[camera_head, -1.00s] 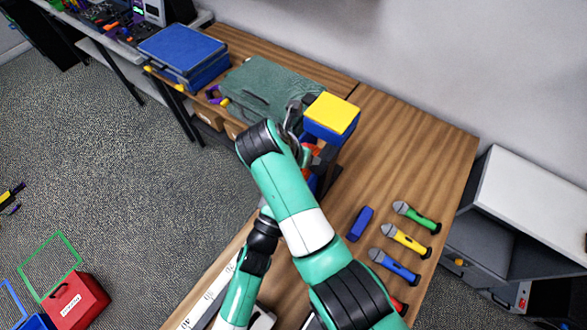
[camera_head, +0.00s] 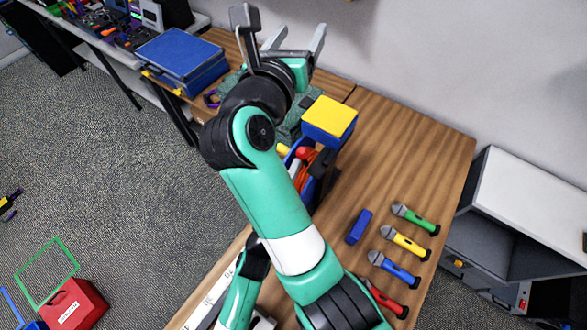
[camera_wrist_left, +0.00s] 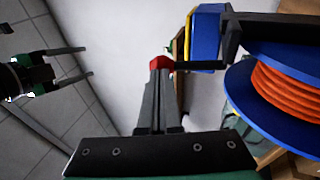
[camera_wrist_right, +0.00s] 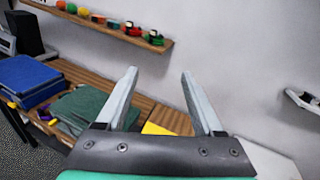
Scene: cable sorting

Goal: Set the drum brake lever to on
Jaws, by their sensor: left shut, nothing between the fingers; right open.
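The cable drum (camera_head: 300,183), blue with orange cable, stands on the bench, partly hidden behind my right arm. The left wrist view shows the drum's blue flange and orange cable (camera_wrist_left: 288,95) close at the right. A red knob (camera_wrist_left: 160,63) on a dark bar, seemingly the brake lever, shows just beyond my left gripper (camera_wrist_left: 158,72). That gripper is shut and empty; contact with the knob cannot be told. A red knob (camera_head: 303,153) also shows in the head view. My right gripper (camera_head: 290,40) is open, empty and raised; it shows in the left wrist view (camera_wrist_left: 78,62).
A yellow-topped blue box (camera_head: 330,118) stands beside the drum. Several coloured microphone-like tools (camera_head: 404,238) and a blue block (camera_head: 359,226) lie at the bench's right. A blue case (camera_head: 183,57) is at the back left. Bare wood (camera_head: 400,150) lies right of the box.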

